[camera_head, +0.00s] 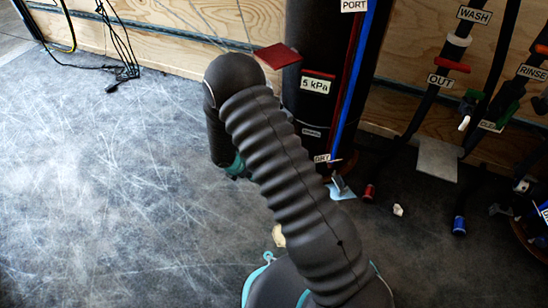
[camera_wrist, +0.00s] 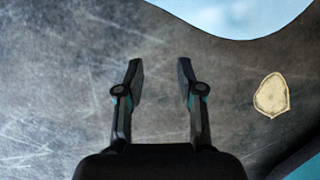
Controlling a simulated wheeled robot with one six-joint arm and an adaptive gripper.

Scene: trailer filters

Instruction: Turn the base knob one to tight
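My gripper (camera_wrist: 160,80) is open and empty in the wrist view, its two fingers apart over scuffed grey floor. In the head view my dark ribbed arm crosses the middle and its fingers cannot be made out. A tall black filter column (camera_head: 308,60) stands behind my arm, labelled "5 kPa" and "PORT". A small metal fitting (camera_head: 340,184) on a light blue patch is at its foot, by a partly hidden label. I cannot tell whether this is base knob one. My arm hides part of the column's base.
Dark hoses labelled "WASH", "OUT" and "RINSE" (camera_head: 532,72) are at the right, with a red valve handle (camera_head: 452,65). Small red (camera_head: 369,192) and blue (camera_head: 459,225) cylinders and a pale chip (camera_head: 398,210) lie on the floor. Black cables (camera_head: 122,72) are at the upper left. Left floor is clear.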

